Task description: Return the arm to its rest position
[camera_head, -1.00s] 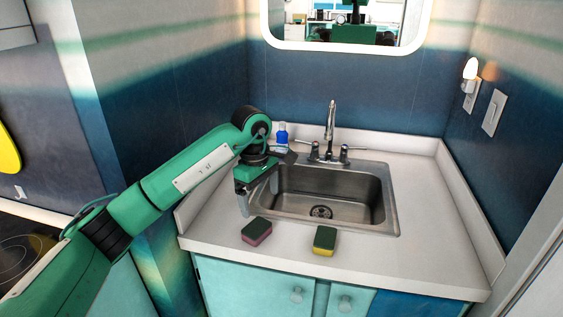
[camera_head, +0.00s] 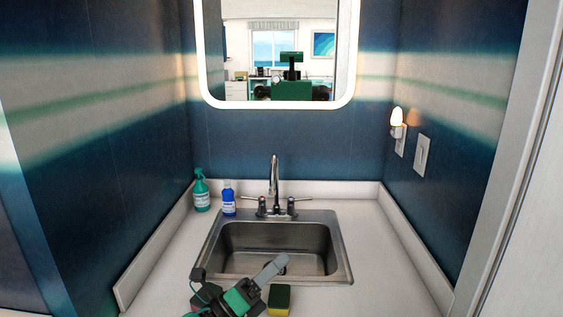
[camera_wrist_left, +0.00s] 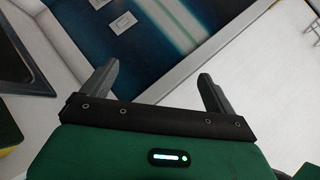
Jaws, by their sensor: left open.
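My left gripper (camera_head: 268,271) is low in the head view, over the front edge of the sink (camera_head: 228,268). In the left wrist view its two fingers (camera_wrist_left: 158,72) stand wide apart with nothing between them. A green and yellow sponge (camera_head: 279,300) lies on the counter just right of the gripper; its edge also shows at the lower left of the wrist view (camera_wrist_left: 8,128). The other sponge is mostly hidden behind my arm. My right gripper is not in view.
A chrome faucet (camera_head: 274,180) stands behind the sink. A green spray bottle (camera_head: 201,194) and a blue bottle (camera_head: 229,201) stand at the back left. The counter (camera_head: 385,250) is clear on the right, bounded by walls. A lit night light (camera_head: 397,120) is on the right wall.

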